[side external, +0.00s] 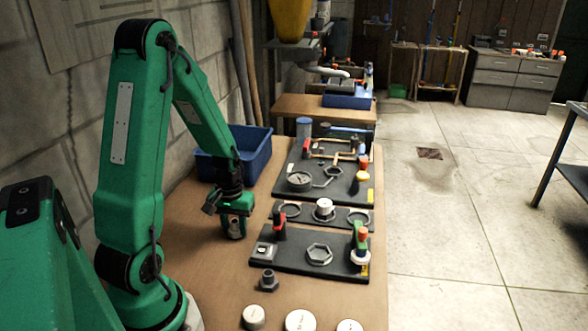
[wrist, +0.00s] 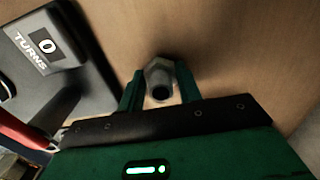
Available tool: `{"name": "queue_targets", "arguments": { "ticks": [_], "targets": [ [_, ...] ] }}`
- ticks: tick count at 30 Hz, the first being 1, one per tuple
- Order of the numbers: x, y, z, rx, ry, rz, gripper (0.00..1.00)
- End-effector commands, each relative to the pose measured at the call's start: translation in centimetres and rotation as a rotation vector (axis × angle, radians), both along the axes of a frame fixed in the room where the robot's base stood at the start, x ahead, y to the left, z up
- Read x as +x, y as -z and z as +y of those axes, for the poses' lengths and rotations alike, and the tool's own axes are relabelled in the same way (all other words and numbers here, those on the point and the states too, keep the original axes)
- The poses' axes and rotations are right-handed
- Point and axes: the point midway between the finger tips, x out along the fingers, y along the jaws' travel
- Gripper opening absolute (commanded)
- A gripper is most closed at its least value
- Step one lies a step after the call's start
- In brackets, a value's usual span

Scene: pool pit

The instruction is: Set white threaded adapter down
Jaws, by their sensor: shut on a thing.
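My gripper (side external: 236,228) points down over the wooden bench, left of the dark fixture boards. In the wrist view my gripper (wrist: 160,90) is shut on a small fitting with a hexagonal collar and a dark round opening, which I take as the white threaded adapter (wrist: 158,68). It looks greyish-white in the shadow there. In the side view a pale bit of the adapter (side external: 236,235) shows between the fingers, close to the bench top. I cannot tell whether it touches the wood. Its threads are not clear.
Dark fixture boards (side external: 290,262) with valves and rings stand right of my gripper. A dark hex fitting (side external: 266,280) and several pale round caps (side external: 300,320) sit nearer the front. A blue bin (side external: 250,150) stands behind. Bare bench top (side external: 205,265) lies around my gripper.

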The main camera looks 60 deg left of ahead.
Motion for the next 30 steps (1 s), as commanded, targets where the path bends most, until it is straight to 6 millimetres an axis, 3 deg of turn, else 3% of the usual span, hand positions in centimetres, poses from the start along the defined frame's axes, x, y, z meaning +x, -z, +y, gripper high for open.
{"name": "queue_targets", "arguments": {
  "ticks": [9, 10, 13, 30],
  "targets": [
    [-0.01, 0.28, -0.01, -0.001, 0.000, 0.001, 0.04],
    [-0.01, 0.27, -0.01, -0.001, 0.000, 0.001, 0.38],
    [-0.01, 0.25, -0.01, 0.000, 0.000, 0.000, 0.56],
    [0.06, -0.68, 0.04, 0.001, 0.000, -0.001, 0.56]
  ]
}}
